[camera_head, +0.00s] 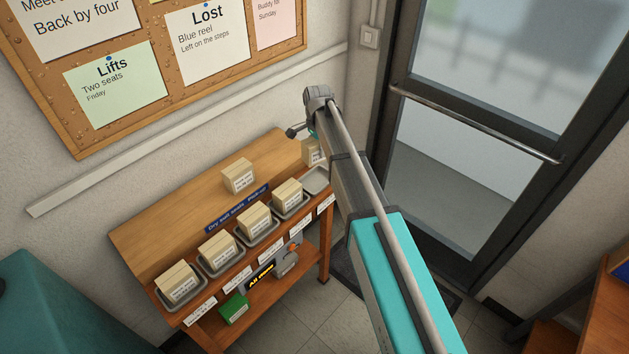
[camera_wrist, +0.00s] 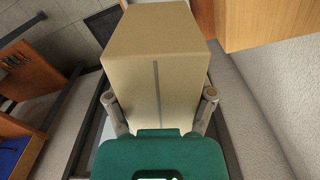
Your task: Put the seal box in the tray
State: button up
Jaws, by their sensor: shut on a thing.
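My gripper (camera_wrist: 161,98) is shut on a tan cardboard box (camera_wrist: 155,60), with one finger on each side of it. In the head view the held box (camera_head: 311,153) shows at the far right end of the bench, partly hidden by my arm. An empty grey tray (camera_head: 316,181) sits at the right end of the tray row, near and below the held box. Several other trays hold similar boxes, such as the one at the left end (camera_head: 178,284). I cannot read the box labels, so I cannot tell by print which is the seal box.
A wooden bench (camera_head: 165,226) carries the trays, a sign (camera_head: 238,208) and a loose box (camera_head: 239,177) behind the row. Its lower shelf holds a green box (camera_head: 234,309). A wall stands behind, and a glass door (camera_head: 470,150) is to the right.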

aim_at(319, 162)
jog(key=shift+s+a, duration=0.1)
jog(key=shift+a, duration=0.15)
jog(key=shift+s, duration=0.1)
jog(key=shift+s+d, duration=0.2)
jog(key=shift+s, duration=0.15)
jog(key=s+d+r+n+p, duration=0.1)
jog(key=s+d+n, duration=0.2)
jog(key=s+d, duration=0.3)
jog(key=s, duration=0.5)
jog(key=shift+s+r, duration=0.2)
jog(key=shift+s, duration=0.15)
jog(key=shift+w, duration=0.1)
jog(key=w+a+f+b, duration=0.1)
jog(key=w+f+b, duration=0.1)
jog(key=w, duration=0.1)
jog(key=w+a+f+b, duration=0.2)
jog(key=w+f+b, duration=0.1)
jog(key=w, duration=0.1)
jog(key=w+a+f+b, duration=0.2)
jog(key=w+f, duration=0.1)
jog(key=shift+w+a+b, duration=0.1)
jog(key=shift+w+b, duration=0.2)
jog(key=shift+w, duration=0.05)
jog(key=shift+w+a+f+b, duration=0.25)
jog(key=shift+w+f+b, duration=0.25)
